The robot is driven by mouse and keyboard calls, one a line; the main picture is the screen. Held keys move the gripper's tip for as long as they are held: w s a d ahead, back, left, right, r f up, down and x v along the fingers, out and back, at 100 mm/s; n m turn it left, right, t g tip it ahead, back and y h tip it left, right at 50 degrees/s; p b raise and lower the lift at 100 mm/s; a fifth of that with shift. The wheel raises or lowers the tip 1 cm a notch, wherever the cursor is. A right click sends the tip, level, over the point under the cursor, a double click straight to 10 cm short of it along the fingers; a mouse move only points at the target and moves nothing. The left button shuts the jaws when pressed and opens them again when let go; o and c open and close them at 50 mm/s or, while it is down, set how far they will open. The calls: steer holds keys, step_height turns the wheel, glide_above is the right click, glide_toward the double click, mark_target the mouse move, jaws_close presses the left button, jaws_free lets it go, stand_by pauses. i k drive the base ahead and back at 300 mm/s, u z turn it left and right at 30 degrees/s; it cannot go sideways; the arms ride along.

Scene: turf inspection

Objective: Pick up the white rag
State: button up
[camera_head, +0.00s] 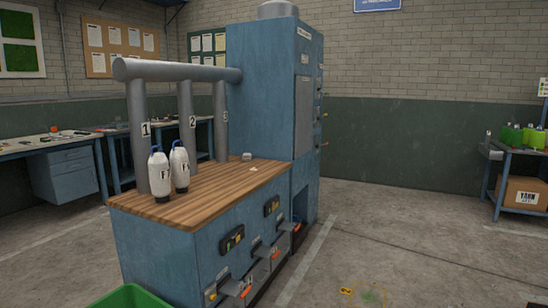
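I cannot make out a white rag for certain. A small pale flat piece (254,168) lies on the wooden worktop (215,190) towards its back right, too small to tell what it is. A small whitish-grey object (246,157) sits just behind it. My gripper does not show in this view.
Two white bottles (159,174) stand on the worktop near its left pipe. A tall blue cabinet (262,90) rises behind. A green bin (130,297) is at the bottom left. A workbench (60,145) stands far left, a shelf with a carton (522,192) far right. Floor between is open.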

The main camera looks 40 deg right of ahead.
mark_target(247, 156)
steer(key=u, duration=0.35)
steer(key=k, duration=0.15)
steer(key=z, duration=1.65)
steer(key=k, duration=0.95)
steer(key=u, duration=0.15)
steer(key=i, duration=0.95)
